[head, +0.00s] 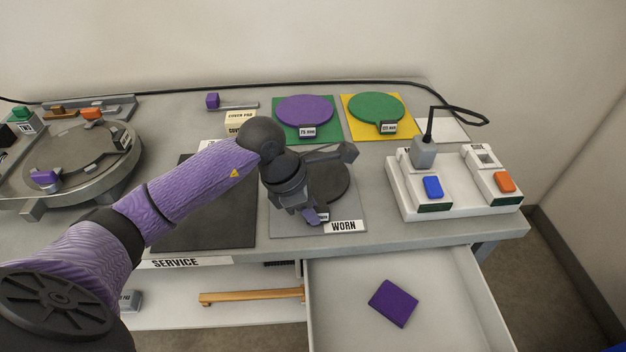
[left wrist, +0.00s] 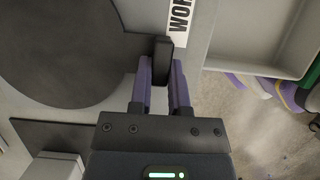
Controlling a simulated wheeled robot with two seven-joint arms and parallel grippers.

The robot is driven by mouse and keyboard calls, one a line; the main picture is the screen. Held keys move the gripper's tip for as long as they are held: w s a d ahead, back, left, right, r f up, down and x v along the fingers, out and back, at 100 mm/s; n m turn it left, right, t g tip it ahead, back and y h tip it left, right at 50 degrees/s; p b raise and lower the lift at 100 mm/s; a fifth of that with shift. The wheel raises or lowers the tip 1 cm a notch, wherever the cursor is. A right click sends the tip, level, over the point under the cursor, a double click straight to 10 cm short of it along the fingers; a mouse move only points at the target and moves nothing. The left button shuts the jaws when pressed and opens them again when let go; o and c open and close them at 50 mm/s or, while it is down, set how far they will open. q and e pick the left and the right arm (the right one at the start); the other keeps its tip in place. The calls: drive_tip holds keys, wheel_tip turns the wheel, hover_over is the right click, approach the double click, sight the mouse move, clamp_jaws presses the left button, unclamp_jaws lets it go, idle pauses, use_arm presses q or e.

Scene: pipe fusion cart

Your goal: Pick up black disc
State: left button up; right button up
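The black disc (head: 336,181) lies on the grey mat marked WORN (head: 345,226), partly hidden behind my left gripper in the head view. The left wrist view shows the large dark disc (left wrist: 70,50) with a small upright black tab (left wrist: 163,48) at its edge. My left gripper (head: 312,216) points down at the disc's front edge. In the left wrist view its two purple fingers (left wrist: 161,78) are apart, one on each side of the tab's near end. The gaps look very small, and I cannot tell whether the fingers press on it. My right gripper is not in view.
A purple disc (head: 304,110) and a green disc (head: 376,106) lie at the back. A white switch box (head: 455,205) stands to the right, a round fixture (head: 70,160) to the left. An open drawer (head: 450,300) in front holds a purple block (head: 393,303).

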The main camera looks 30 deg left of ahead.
use_arm(q)
clamp_jaws()
idle(1.1)
